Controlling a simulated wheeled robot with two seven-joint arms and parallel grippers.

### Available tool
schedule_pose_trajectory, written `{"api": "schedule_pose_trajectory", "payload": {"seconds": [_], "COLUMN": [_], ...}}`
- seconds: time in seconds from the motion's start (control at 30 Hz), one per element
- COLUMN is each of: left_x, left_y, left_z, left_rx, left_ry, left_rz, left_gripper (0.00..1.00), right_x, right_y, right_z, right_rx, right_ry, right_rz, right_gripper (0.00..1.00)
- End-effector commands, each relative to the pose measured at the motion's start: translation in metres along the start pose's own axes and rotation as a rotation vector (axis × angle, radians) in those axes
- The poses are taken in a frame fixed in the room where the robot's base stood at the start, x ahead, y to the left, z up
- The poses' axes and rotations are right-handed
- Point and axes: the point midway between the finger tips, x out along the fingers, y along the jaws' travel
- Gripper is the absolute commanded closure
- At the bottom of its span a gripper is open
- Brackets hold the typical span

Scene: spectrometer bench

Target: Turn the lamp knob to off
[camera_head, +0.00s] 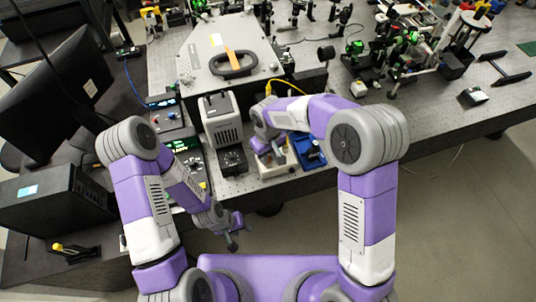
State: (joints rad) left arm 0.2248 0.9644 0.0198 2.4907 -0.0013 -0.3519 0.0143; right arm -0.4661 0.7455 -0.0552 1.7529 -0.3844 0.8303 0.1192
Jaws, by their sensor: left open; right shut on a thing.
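The lamp unit, a pale grey vented housing (221,118), stands at the middle of the bench. A black block (233,161) with a round dial-like knob on top is at its front. I cannot read the knob's setting. My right gripper (266,149) points down just right of this block, above a white box (279,164). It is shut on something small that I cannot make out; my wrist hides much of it. My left gripper (231,236) is open and empty, low in front of the bench's near edge, apart from the lamp.
Left of the lamp are black instruments with lit displays (184,144). A blue tray (309,150) sits right of the white box. Behind is a large grey case (205,72) with a black handle. Optics crowd the back right; the front-right bench strip is mostly clear.

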Motion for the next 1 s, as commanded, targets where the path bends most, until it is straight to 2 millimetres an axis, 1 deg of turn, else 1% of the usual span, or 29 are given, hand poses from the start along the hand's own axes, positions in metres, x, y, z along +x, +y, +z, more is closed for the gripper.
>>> {"api": "schedule_pose_trajectory", "payload": {"seconds": [0.07, 0.1, 0.23, 0.47, 0.57, 0.67, 0.9, 1.0], "left_x": [0.0, 0.0, 0.0, 0.0, 0.0, -0.001, -0.004, -0.005], "left_y": [0.0, 0.0, 0.0, 0.0, 0.0, 0.001, 0.002, 0.002], "left_z": [0.0, 0.0, 0.0, 0.0, 0.0, 0.0, 0.0, 0.0], "left_rx": [0.0, 0.0, 0.0, 0.0, 0.0, 0.0, 0.0, 0.0], "left_ry": [0.0, 0.0, 0.0, 0.0, 0.0, 0.0, 0.0, 0.0], "left_rz": [0.0, 0.0, 0.0, 0.0, 0.0, 0.0, 0.0, 0.0], "left_gripper": [0.57, 0.57, 0.57, 0.57, 0.57, 0.57, 0.57, 0.57], "right_x": [-0.001, -0.001, -0.001, 0.0, -0.003, -0.015, -0.056, -0.068], "right_y": [0.0, 0.0, 0.0, 0.0, 0.0, 0.0, 0.0, 0.0], "right_z": [-0.001, -0.001, 0.0, 0.0, -0.001, -0.001, -0.001, -0.001], "right_rx": [-0.001, -0.001, 0.0, 0.0, 0.001, 0.0, 0.001, 0.001], "right_ry": [0.002, 0.002, 0.002, 0.001, 0.002, 0.004, 0.005, 0.004], "right_rz": [0.001, 0.001, 0.001, 0.0, 0.001, 0.001, 0.0, 0.001], "right_gripper": [1.0, 0.73, 0.53, 0.52, 0.52, 0.52, 0.52, 0.52]}}
